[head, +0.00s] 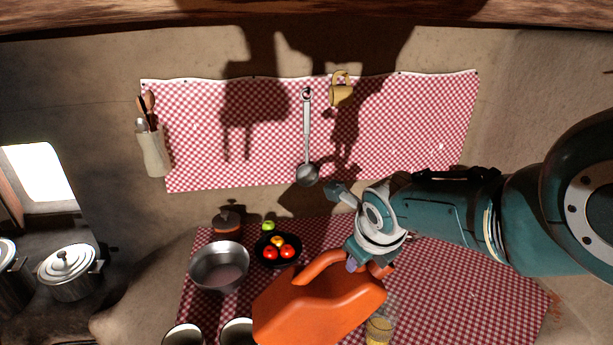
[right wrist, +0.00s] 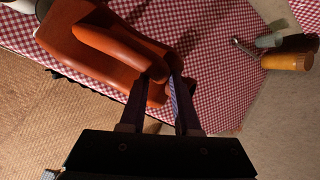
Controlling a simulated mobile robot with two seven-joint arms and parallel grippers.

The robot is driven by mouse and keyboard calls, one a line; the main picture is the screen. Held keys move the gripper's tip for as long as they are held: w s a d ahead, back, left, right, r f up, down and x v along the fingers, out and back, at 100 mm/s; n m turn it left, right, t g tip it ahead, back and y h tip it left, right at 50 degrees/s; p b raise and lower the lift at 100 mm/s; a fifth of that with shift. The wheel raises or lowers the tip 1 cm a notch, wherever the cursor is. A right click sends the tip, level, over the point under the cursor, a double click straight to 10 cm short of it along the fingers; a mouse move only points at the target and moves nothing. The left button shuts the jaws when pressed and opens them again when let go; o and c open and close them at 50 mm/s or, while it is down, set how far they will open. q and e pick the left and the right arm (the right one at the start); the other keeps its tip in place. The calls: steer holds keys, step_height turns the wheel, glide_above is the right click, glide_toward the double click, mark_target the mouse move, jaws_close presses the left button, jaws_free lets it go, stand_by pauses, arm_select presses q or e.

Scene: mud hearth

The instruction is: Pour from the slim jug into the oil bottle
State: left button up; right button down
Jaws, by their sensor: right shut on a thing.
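The orange slim jug (head: 318,312) is in front of the table cloth in the head view, with its looped handle at the upper side. My right gripper (head: 368,262) is shut on the jug near the handle's right end. In the right wrist view the jug (right wrist: 85,55) lies beyond my right gripper (right wrist: 163,82), with a finger on either side of its end. A clear bottle with yellow liquid (head: 380,330), seemingly the oil bottle, stands just right of the jug, partly cut off by the picture edge. I cannot tell the jug's exact tilt. My left gripper is out of view.
A metal bowl (head: 220,267), a dark plate of fruit (head: 278,262) and a lidded pot (head: 227,222) stand left of the jug. Two cups (head: 238,331) are at the front edge. The checked cloth (head: 470,285) is clear on the right. A ladle (head: 307,140) hangs behind.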

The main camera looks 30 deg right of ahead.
mark_target(322, 257)
steer(key=shift+w+a+f+b, duration=0.1)
steer(key=shift+w+a+b, duration=0.2)
steer(key=shift+a+b, duration=0.25)
steer(key=shift+s+d+h+b, duration=0.1)
steer(key=shift+d+h+b, duration=0.1)
steer(key=shift+h+b, duration=0.25)
steer(key=a+h+b, duration=0.2)
steer(key=b, duration=0.4)
steer(key=w+a+n+g+h+b, duration=0.1)
steer(key=h+b, duration=0.1)
steer(key=b, duration=0.4)
steer(key=w+a+n+h+b, duration=0.1)
steer(key=a+h+b, duration=0.1)
steer(key=b, duration=0.4)
steer(key=shift+a+r+b, duration=0.25)
steer(key=shift+a+b, duration=0.05)
steer(key=shift+b, duration=0.05)
steer(key=shift+w+a+r+h+b, duration=0.15)
steer(key=shift+h+b, duration=0.2)
steer(key=shift+b, duration=0.2)
steer(key=shift+r+n+g, duration=0.2)
steer(key=shift+n+g, duration=0.1)
